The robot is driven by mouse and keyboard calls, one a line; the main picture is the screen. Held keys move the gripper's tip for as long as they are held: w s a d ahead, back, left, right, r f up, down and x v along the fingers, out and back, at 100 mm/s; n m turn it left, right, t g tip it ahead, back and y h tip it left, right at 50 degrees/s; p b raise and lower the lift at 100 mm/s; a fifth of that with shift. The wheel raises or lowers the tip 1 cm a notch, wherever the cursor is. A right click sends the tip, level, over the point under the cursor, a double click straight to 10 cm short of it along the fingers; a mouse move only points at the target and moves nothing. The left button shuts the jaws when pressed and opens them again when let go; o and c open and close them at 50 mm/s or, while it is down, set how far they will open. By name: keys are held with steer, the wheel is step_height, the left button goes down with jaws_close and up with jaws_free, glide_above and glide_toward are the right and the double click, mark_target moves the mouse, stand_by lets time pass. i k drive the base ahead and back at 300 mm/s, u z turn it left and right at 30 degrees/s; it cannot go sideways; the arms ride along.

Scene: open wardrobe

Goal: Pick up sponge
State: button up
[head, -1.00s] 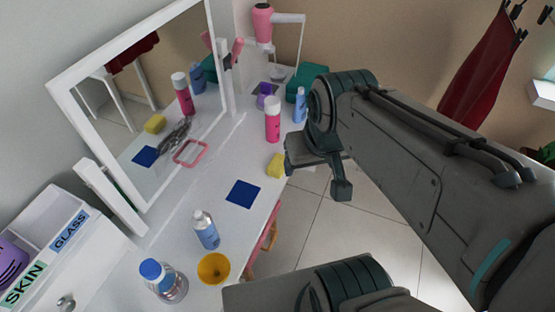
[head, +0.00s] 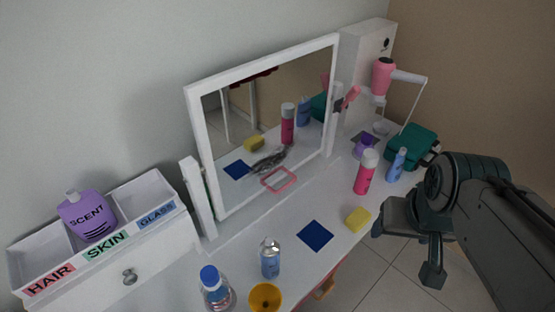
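A small yellow sponge (head: 357,219) lies on the white vanity table near its front edge, right of a dark blue square (head: 315,236). My gripper (head: 405,257) is just right of the sponge, beyond the table's front edge in the picture. Its two fingers look apart, with nothing between them. A gap shows between the gripper and the sponge. The sponge also shows as a reflection in the mirror (head: 195,128).
A pink bottle (head: 365,174) and a blue bottle (head: 396,165) stand behind the sponge. A spray can (head: 270,259), clear bottle (head: 217,290) and orange cup (head: 265,298) stand at the near end. A labelled organizer (head: 160,240) is at left.

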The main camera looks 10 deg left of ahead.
mark_target(358, 220)
steer(key=k, duration=1.2)
steer(key=z, duration=0.6)
steer(key=i, duration=1.55)
steer(key=u, duration=0.8)
steer(key=i, duration=0.25)
steer(key=u, duration=0.4)
